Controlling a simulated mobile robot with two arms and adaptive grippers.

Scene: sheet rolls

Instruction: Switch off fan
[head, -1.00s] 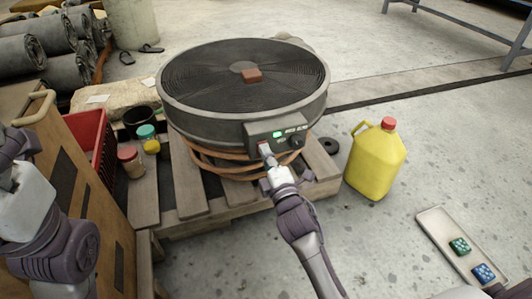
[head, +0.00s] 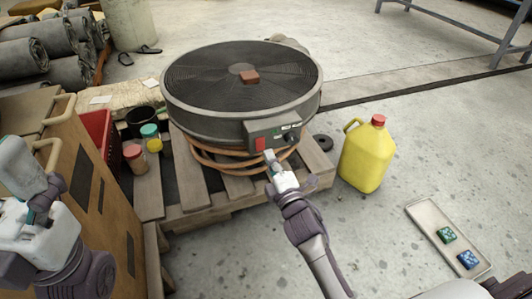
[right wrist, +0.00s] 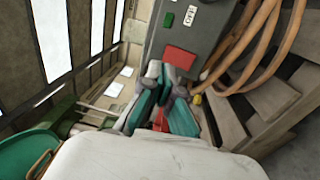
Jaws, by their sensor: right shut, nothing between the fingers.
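The fan (head: 240,85) is a wide round grey drum lying flat, with a dark grille on top. On its front is a grey control box (head: 273,133) with a black knob (head: 291,138) and a red switch (head: 260,143). The red switch (right wrist: 180,57) is large and uncovered in the right wrist view, near a dark green indicator (right wrist: 168,20). My right gripper (head: 269,157) is shut and empty, just below and in front of the switch, seemingly apart from it.
The fan sits on a wooden pallet (head: 205,202) with an orange hose (head: 228,163) around its base. A yellow jug (head: 366,157) stands to the right, small jars (head: 135,158) and a red crate (head: 97,130) to the left. A tray (head: 428,222) lies on open floor.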

